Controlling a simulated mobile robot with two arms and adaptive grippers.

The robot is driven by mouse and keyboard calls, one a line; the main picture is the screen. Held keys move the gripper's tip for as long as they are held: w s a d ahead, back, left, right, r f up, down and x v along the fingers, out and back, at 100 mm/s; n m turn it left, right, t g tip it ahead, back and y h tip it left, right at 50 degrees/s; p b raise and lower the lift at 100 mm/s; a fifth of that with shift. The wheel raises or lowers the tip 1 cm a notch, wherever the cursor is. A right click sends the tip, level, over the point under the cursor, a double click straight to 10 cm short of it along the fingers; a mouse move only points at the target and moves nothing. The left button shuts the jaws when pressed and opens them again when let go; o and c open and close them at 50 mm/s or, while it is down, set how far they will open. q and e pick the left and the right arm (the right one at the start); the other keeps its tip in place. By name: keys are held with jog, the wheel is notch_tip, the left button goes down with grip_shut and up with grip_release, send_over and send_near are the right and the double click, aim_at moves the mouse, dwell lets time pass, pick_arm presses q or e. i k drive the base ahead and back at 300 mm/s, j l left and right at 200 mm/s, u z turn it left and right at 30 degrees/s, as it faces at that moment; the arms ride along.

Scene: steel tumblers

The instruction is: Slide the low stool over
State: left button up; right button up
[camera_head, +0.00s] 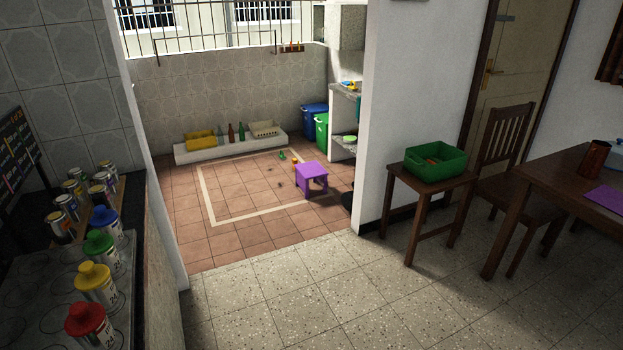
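The low stool (313,170) is small and purple. It stands upright on the reddish tile floor beyond the wall opening, at the right side of a pale rectangular outline (206,196) on the floor. Some small items, one orange and one green, lie just behind and left of it. Neither of my grippers shows in the head view, and nothing is touching the stool.
A low white ledge (205,152) with bottles and baskets runs along the back wall. Blue (314,118) and green (321,130) bins stand behind the stool. A wooden side table (395,178) holds a green crate (450,166) at right. The terrazzo floor (300,300) up to the opening is clear.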

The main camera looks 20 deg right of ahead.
aim_at(305, 173)
jog(key=i+l, duration=0.6)
jog(key=i, duration=0.2)
jog(key=i+l+u, duration=0.15)
jog(key=i+l, duration=0.5)
jog(key=i, duration=1.25)
jog(key=i+j, duration=0.1)
jog(key=i, duration=0.95)
jog(key=i+l+z, duration=0.05)
